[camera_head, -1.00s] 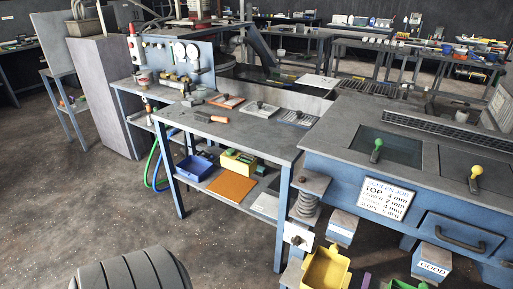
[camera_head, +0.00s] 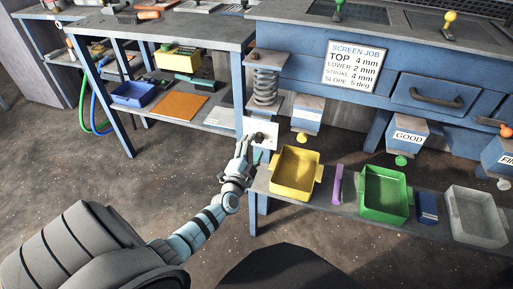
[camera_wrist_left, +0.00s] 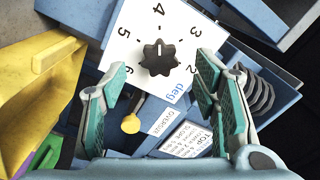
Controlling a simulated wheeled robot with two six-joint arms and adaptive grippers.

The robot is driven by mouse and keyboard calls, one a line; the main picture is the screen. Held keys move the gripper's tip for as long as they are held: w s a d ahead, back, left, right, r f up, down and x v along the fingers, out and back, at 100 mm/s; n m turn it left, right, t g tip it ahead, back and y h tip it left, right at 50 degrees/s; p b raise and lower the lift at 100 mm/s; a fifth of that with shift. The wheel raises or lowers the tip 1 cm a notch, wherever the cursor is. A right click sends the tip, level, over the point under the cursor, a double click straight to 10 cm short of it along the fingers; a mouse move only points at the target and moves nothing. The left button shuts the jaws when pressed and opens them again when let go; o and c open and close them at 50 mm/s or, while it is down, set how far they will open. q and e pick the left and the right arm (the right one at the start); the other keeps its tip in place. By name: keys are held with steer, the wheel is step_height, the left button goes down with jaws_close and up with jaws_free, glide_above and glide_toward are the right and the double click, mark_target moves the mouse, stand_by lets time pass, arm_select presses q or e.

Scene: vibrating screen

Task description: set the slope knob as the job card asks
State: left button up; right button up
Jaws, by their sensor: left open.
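The slope knob (camera_head: 259,138) is small and dark on a white dial plate (camera_head: 270,131) below the spring. In the left wrist view the black lobed knob (camera_wrist_left: 158,60) sits on the plate marked with numbers and "deg". Its pale mark points up, towards the 4. My left gripper (camera_head: 243,160) is open just in front of the plate. In the wrist view its fingers (camera_wrist_left: 160,88) stand apart on either side below the knob, not closed on it. The job card (camera_head: 354,67) reads top 4 mm, lower 2 mm, stroke 4 mm, slope 5 deg. My right gripper is not in view.
A yellow bin (camera_head: 296,173), a green bin (camera_head: 384,193) and a clear bin (camera_head: 475,215) stand on a low shelf to the right of the gripper. A coil spring (camera_head: 265,88) is above the plate. A workbench (camera_head: 160,33) stands left. Floor is clear at left.

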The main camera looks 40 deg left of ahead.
mark_target(257, 140)
arm_select(q)
steer(key=b+x, duration=0.1)
steer(key=x, duration=0.2)
steer(key=shift+f, duration=0.2)
steer(key=shift+w+a+r, duration=0.15)
steer(key=shift+w+r, duration=0.05)
steer(key=shift+w, duration=0.25)
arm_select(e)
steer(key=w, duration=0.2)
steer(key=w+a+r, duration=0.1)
arm_select(q)
steer(key=shift+c, duration=0.6)
steer(key=c, duration=1)
